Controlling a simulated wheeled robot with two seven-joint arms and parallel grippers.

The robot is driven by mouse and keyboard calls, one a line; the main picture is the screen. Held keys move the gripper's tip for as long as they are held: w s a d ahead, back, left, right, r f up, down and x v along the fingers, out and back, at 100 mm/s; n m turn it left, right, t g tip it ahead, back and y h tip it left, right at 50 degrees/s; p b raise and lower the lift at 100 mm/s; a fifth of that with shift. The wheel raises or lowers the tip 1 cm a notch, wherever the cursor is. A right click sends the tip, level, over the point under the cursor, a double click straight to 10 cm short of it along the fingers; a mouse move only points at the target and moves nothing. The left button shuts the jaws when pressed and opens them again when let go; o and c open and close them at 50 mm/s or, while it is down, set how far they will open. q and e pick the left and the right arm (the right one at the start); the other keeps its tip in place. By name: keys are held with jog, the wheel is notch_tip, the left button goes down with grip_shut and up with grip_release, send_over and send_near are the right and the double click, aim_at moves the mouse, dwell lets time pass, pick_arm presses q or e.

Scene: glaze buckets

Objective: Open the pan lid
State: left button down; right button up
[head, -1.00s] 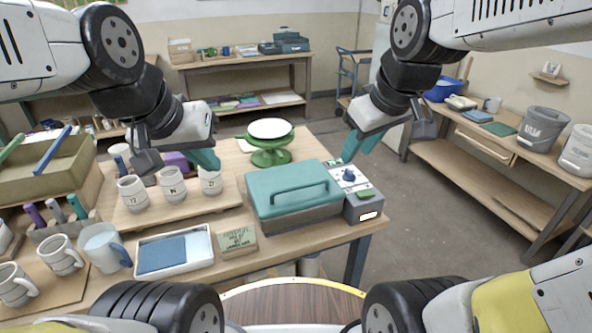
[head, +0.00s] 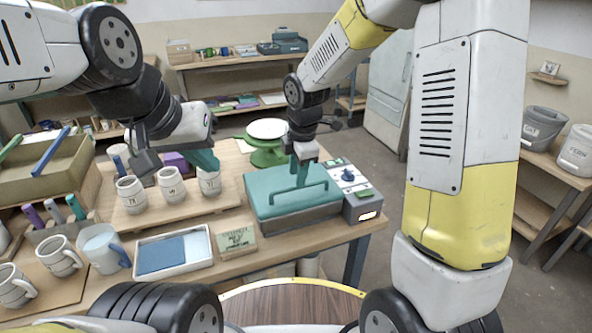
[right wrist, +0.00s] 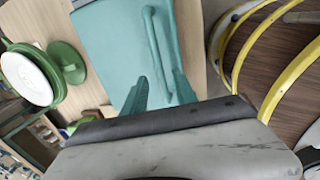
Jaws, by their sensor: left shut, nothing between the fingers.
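The teal lid (head: 265,210) with its raised bar handle (head: 318,189) lies shut on the grey pan (head: 290,226) on the table. My right gripper (head: 299,178) points down over the lid at the handle. In the right wrist view its two teal fingers (right wrist: 160,92) are apart, with the handle (right wrist: 155,40) running down between them; contact cannot be told. My left gripper (head: 206,161) is shut and empty above the mugs, left of the lid.
A control box (head: 355,190) with a blue knob adjoins the pan's right side. A green turntable (head: 267,142) stands behind the lid. Several white mugs (head: 171,184) stand on a board to the left. A tray (head: 173,252) and a small sign (head: 236,240) lie in front.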

jog(key=shift+w+a+f, duration=0.1)
jog(key=shift+w+f, duration=0.1)
jog(key=shift+f, duration=0.7)
jog(key=shift+w+f, duration=0.15)
jog(key=shift+f, duration=0.75)
grip_shut()
